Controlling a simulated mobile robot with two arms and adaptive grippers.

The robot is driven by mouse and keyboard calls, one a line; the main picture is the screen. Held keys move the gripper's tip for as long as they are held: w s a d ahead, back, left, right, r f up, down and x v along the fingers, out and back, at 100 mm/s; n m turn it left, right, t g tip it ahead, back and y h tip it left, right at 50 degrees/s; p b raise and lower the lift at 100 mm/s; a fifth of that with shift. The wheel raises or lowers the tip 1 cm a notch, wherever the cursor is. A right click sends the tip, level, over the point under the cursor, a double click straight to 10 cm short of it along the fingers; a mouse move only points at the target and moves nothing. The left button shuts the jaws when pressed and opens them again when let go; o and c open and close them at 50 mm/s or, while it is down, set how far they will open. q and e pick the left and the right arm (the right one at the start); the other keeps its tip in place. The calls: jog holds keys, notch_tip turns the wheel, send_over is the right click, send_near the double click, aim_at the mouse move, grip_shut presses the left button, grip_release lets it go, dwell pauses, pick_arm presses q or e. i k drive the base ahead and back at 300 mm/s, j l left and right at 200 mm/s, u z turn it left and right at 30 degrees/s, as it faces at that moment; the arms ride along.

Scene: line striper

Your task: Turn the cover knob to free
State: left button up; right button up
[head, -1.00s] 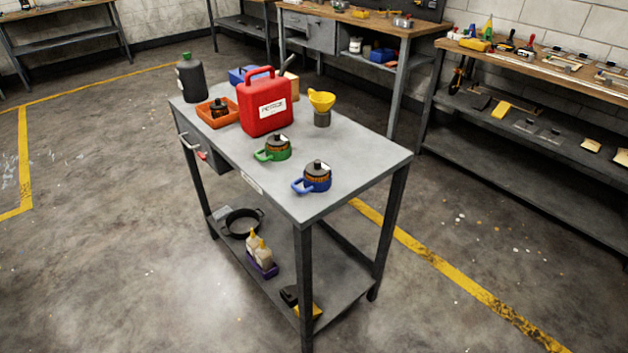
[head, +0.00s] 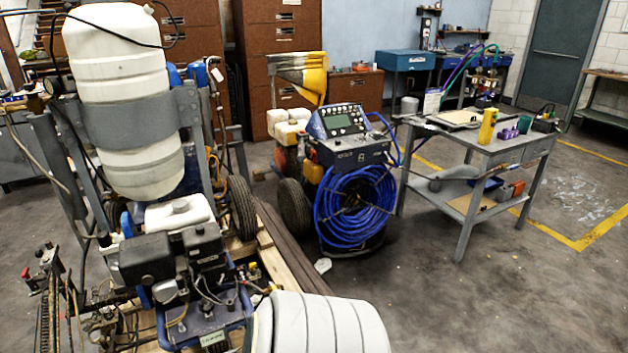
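The line striper (head: 195,285) fills the left side of the head view, with a large white tank (head: 125,110) strapped upright above its engine. A white engine tank (head: 178,214) with a cap on top sits beside a black box-shaped engine cover (head: 147,258). Knobs and levers are too small here to tell which one is the cover knob or how it is turned. Neither of my grippers is in view.
A machine with a coiled blue hose (head: 355,205) and a display panel stands at the centre. A grey work table (head: 490,145) stands to its right. A white ribbed object (head: 320,325) is at the bottom edge.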

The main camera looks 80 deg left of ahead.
aim_at(199, 229)
jog(key=u, duration=3.5)
